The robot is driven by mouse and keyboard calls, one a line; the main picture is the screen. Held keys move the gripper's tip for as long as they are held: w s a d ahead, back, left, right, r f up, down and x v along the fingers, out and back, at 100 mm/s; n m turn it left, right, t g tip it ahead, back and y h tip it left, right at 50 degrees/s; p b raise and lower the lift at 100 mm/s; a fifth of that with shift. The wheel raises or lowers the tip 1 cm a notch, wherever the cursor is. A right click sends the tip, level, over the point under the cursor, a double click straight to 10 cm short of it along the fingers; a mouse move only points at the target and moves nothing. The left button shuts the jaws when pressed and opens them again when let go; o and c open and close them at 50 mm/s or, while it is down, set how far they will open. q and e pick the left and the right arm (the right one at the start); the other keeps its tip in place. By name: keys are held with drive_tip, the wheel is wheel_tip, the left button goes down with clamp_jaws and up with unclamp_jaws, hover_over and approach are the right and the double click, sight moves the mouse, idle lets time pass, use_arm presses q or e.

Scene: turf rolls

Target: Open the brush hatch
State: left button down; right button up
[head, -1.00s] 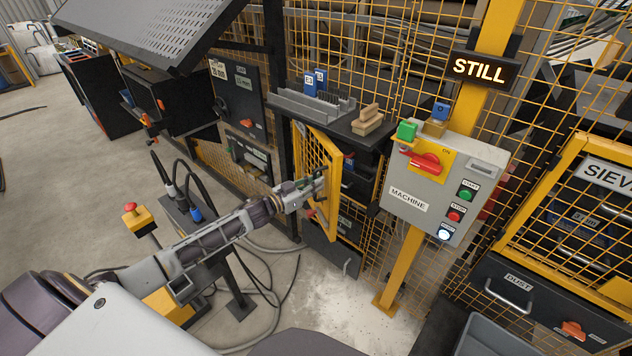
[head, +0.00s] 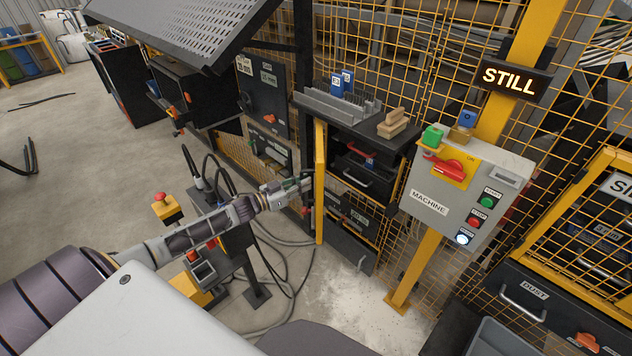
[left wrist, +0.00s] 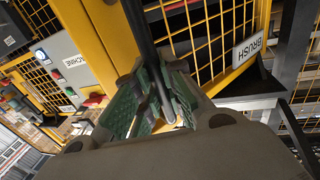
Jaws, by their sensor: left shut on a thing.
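The brush hatch (head: 320,205) is a yellow-framed mesh door. It stands swung out, nearly edge-on in the head view, with the dark opening beside it uncovered. In the left wrist view its yellow mesh and white BRUSH label (left wrist: 248,47) show close up. My left gripper (head: 306,183) is at the left side of the hatch. In the left wrist view its green-padded fingers (left wrist: 158,100) are shut on the dark bar handle (left wrist: 142,38) of the hatch. My right gripper is out of view.
Behind the opening are dark drawers with a red-handled item (head: 362,152). A grey machine control box (head: 466,190) on a yellow post stands to the right, near a lit STILL sign (head: 510,80). A red-button pedestal (head: 166,207) and cables stand left of the hatch.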

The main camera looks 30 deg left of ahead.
use_arm(q)
drive_tip(key=shift+s+a+f+p, duration=0.15)
drive_tip(key=shift+s+a, duration=0.3)
drive_tip(key=shift+a, duration=0.9)
drive_tip(key=shift+s+a+r+p, duration=0.15)
drive_tip(key=shift+s+a, duration=0.25)
drive_tip(key=shift+a, duration=0.9)
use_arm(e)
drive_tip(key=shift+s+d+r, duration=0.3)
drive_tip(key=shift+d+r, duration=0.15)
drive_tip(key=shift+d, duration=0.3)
use_arm(q)
drive_tip(key=shift+f, duration=0.1)
